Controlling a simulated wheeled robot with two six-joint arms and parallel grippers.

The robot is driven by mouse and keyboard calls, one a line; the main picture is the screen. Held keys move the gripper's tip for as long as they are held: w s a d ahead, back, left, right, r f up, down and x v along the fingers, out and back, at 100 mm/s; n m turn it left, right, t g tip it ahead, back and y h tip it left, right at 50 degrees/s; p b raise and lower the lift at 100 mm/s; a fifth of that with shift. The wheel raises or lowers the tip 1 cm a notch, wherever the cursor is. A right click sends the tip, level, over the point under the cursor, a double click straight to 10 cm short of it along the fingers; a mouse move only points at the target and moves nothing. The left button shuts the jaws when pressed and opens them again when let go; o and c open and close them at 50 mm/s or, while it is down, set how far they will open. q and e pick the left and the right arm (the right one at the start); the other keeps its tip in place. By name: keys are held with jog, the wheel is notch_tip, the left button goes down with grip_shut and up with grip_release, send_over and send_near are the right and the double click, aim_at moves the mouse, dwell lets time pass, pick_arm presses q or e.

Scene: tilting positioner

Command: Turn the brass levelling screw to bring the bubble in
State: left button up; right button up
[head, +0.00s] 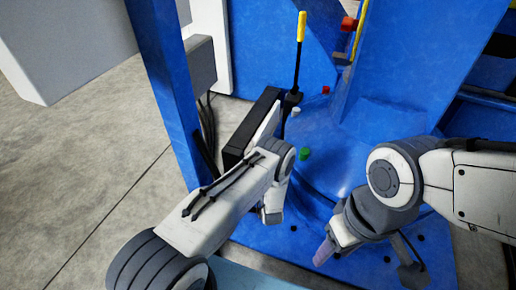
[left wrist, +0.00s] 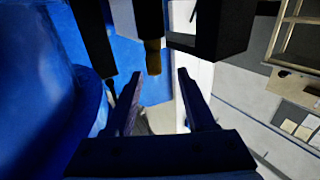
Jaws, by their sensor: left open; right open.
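In the left wrist view my left gripper (left wrist: 160,76) is open, its two dark fingers apart. A dull brass-coloured cylinder end (left wrist: 153,58), which looks like the levelling screw, hangs from a dark block just beyond the fingertips, nearer the left finger. I cannot tell whether they touch. In the head view my left arm reaches in beside the blue positioner (head: 395,100), and its fingers are hidden. My right gripper (head: 325,252) is open and empty at the front of the positioner's base, angled down to the left. I cannot make out the bubble in either view.
A lever with a yellow grip (head: 301,27) stands behind my left arm. A green knob (head: 305,153) and a red knob (head: 348,23) sit on the positioner. A blue post (head: 168,85) rises to the left. Bare concrete floor (head: 85,165) lies further left.

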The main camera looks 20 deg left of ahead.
pick_arm(q)
jog(key=b+x, duration=0.1)
jog(key=x, duration=0.1)
jog(key=b+x, duration=0.1)
jog(key=x, duration=0.2)
jog(key=b+x, duration=0.2)
jog(key=shift+w+d+f, duration=0.15)
jog(key=shift+w+d, duration=0.1)
jog(key=shift+w, duration=0.1)
jog(key=shift+w+a+r+b, duration=0.25)
jog(key=shift+w+a+b, duration=0.05)
jog(key=shift+w, duration=0.25)
grip_shut()
